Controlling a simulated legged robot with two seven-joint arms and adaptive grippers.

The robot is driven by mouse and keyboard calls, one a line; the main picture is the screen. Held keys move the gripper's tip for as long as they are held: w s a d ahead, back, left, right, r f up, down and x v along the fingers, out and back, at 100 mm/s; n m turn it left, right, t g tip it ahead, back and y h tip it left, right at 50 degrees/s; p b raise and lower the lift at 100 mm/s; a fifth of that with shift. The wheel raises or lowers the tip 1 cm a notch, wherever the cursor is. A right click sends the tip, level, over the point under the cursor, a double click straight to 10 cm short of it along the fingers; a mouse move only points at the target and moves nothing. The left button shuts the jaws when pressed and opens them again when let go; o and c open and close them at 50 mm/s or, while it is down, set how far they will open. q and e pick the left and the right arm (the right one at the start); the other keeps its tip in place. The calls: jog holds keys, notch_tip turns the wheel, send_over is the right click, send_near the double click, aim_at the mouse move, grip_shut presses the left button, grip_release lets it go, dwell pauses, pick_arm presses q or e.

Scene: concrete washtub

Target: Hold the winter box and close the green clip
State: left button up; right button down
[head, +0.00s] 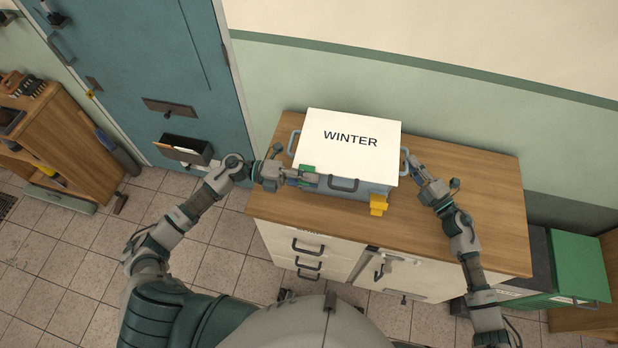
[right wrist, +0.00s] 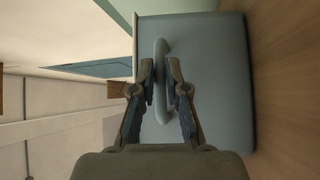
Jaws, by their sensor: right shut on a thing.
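The winter box (head: 346,150) stands on the wooden counter, a blue-grey box with a white lid marked WINTER. The green clip (head: 306,172) is at the left of its front side. My left gripper (head: 308,178) is at the green clip, its fingers partly covering it; whether they are open or shut is too small to tell. My right gripper (head: 414,166) is at the box's right side. In the right wrist view my right gripper (right wrist: 161,82) is shut on the handle (right wrist: 160,95) of the box (right wrist: 215,80). A yellow clip (head: 378,204) hangs at the front right, tilted outward.
The wooden counter (head: 470,190) is clear to the right of the box. A green box (head: 580,266) stands lower at the far right. A wooden shelf (head: 70,150) and a blue door (head: 150,70) are at the left.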

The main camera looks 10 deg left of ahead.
jog(key=shift+w, duration=0.1)
pick_arm(q)
jog(key=shift+a+r, duration=0.15)
jog(key=a, duration=1.2)
jog(key=shift+s, duration=0.15)
jog(key=shift+d, duration=0.1)
pick_arm(e)
jog(key=c, duration=1.1)
grip_release()
